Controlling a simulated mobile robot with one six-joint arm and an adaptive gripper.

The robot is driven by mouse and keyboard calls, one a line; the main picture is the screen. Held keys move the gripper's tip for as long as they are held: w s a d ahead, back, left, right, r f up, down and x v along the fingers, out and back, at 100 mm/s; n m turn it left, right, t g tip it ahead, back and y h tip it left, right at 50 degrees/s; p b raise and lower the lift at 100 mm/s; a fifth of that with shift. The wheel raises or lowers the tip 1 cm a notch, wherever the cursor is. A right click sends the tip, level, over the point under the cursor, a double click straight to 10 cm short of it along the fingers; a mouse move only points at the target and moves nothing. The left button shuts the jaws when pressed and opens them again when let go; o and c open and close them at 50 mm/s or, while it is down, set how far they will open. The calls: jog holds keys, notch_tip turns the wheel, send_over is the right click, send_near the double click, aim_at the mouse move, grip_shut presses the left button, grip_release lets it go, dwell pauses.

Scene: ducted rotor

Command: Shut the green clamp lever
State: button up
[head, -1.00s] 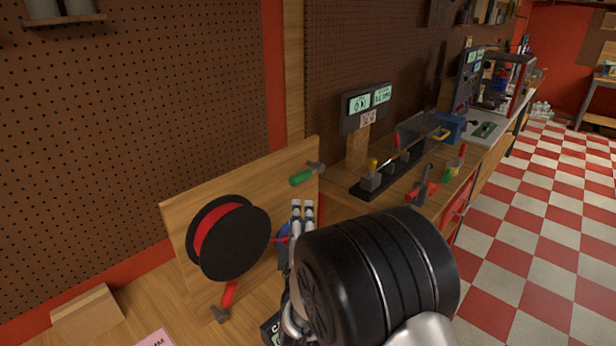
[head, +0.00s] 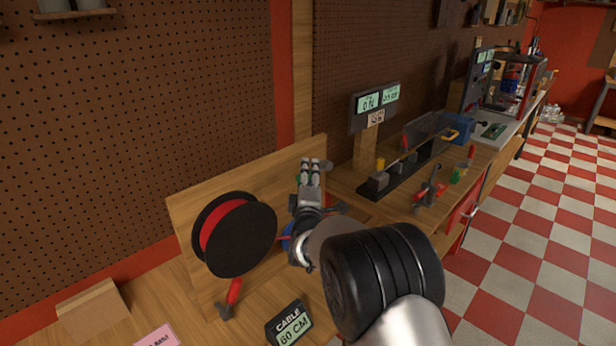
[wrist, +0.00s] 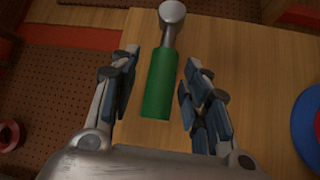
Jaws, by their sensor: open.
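The green clamp lever shows clearly in the wrist view, with its green grip (wrist: 160,84) between the two open fingers of my gripper (wrist: 157,85) and apart from both. Its metal shank runs up to a round grey head (wrist: 172,12) at the top of the view. In the head view, my gripper (head: 311,165) is at the upper right of the upright wooden board (head: 285,165), and it hides most of the green lever. The lever's grey metal end (head: 325,166) shows just right of the fingers.
A black spool with red cable (head: 245,240) is on the board, with a red-handled lever (head: 234,291) below it. A "60 CM" cable display (head: 289,326) stands in front. A sign post with displays (head: 375,108) and a black rail fixture (head: 385,182) are to the right.

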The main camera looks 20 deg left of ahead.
jog(key=shift+c, duration=0.5)
grip_shut()
